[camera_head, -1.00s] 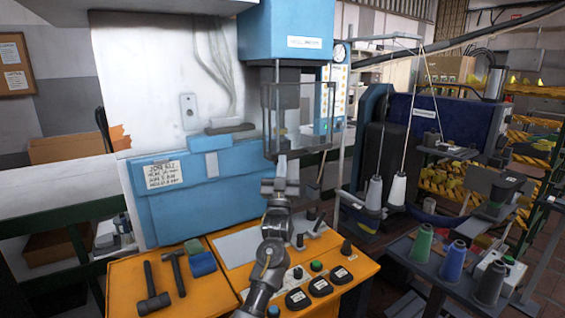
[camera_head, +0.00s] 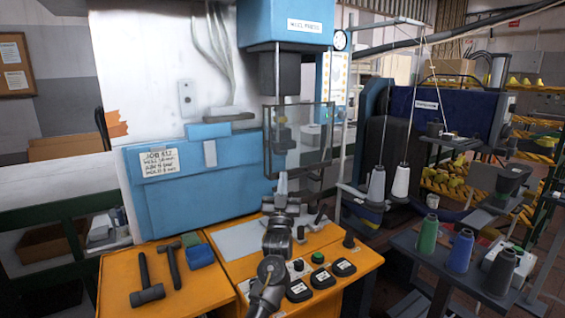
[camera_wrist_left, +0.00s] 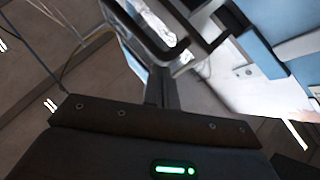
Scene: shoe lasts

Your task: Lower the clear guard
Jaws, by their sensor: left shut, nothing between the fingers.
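The clear guard (camera_head: 310,145), a see-through panel box with a dark frame, hangs at the front of the blue heel press (camera_head: 285,22). It stands partway down, with its lower edge above the orange bench and dark press parts showing through it. My left gripper (camera_head: 282,178) is shut and empty, its fingertips pointing up at the guard's lower edge. In the left wrist view the guard's frame (camera_wrist_left: 145,28) lies just beyond the shut fingers (camera_wrist_left: 162,85). I cannot tell whether they touch. My right gripper is out of view.
The orange bench (camera_head: 215,290) carries two hammers (camera_head: 147,283), a blue block (camera_head: 201,256) and a button panel (camera_head: 318,272). Thread cones (camera_head: 461,250) stand on a dark table at right. A thread stand (camera_head: 400,183) is close right of the press.

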